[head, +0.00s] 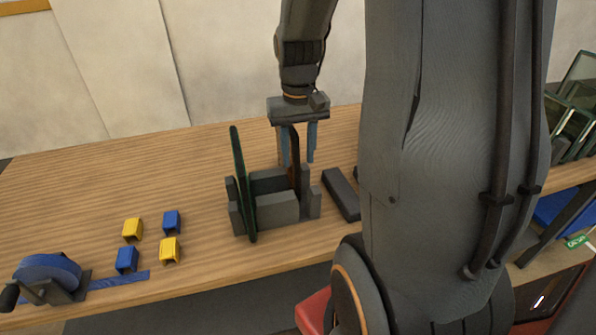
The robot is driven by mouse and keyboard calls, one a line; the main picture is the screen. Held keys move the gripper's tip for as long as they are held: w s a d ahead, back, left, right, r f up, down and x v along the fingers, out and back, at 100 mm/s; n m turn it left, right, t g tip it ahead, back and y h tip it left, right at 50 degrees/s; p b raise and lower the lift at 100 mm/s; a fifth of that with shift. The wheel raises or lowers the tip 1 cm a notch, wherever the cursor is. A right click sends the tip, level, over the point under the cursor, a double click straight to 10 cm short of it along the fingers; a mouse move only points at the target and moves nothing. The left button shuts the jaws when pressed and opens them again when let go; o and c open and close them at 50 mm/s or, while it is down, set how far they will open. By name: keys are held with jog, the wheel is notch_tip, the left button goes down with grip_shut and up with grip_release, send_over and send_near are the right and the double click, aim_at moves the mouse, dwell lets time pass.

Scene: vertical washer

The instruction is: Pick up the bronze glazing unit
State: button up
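The bronze glazing unit (294,171) stands upright and nearly edge-on in the right side of a grey rack (277,210) on the wooden table. A dark green glazing unit (243,190) stands at the rack's left side, tilted slightly in the picture. My gripper (298,150) points down from above, with its blue-grey fingers on either side of the bronze unit's upper part. A gap shows between the unit and the right finger, so the gripper looks open. The unit's lower part is hidden by the rack.
A dark grey block (342,194) lies right of the rack. Blue and yellow clips (133,229) and a blue tape dispenser (50,275) are at the left. More glass units (572,120) stand at far right. My arm blocks the right-centre view.

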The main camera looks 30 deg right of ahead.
jog(key=shift+f, duration=1.05)
grip_shut()
jog(key=shift+w, duration=0.1)
dwell(0.5)
